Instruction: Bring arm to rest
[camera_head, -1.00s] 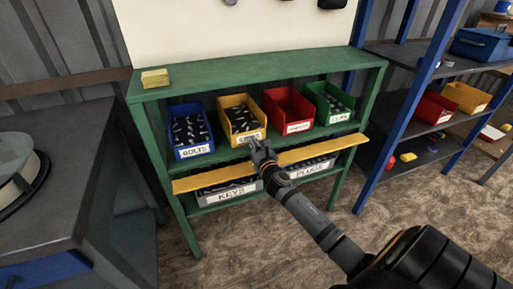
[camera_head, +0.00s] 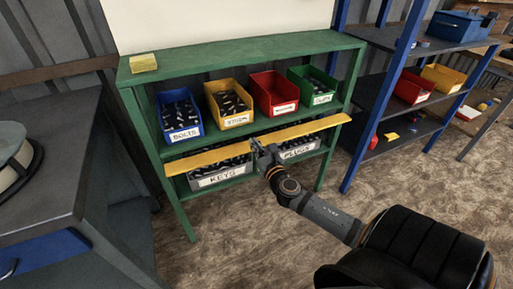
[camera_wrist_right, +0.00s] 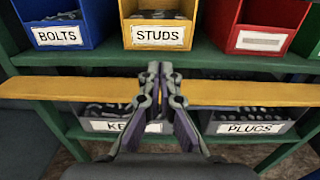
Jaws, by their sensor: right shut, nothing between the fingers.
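My right gripper (camera_head: 266,154) is shut and empty. In the head view it is in front of the green shelf, overlapping the yellow bar (camera_head: 208,160) that runs along the front of the shelf. In the right wrist view the closed fingers (camera_wrist_right: 158,75) point toward the shelf, between the KEYS bin (camera_wrist_right: 105,124) and the PLUGS bin (camera_wrist_right: 248,127), with the yellow bar behind them. I cannot tell whether the fingers touch the bar. My right arm reaches in from the lower right. My left gripper is not in view.
The green shelf (camera_head: 235,50) holds the blue BOLTS bin (camera_head: 180,118), yellow STUDS bin (camera_head: 230,105), red bin (camera_head: 275,95) and green bin (camera_head: 313,88). A yellow sponge-like block (camera_head: 143,63) lies on top. A dark bench (camera_head: 50,180) stands left, a blue rack (camera_head: 385,90) right. Floor is open in front.

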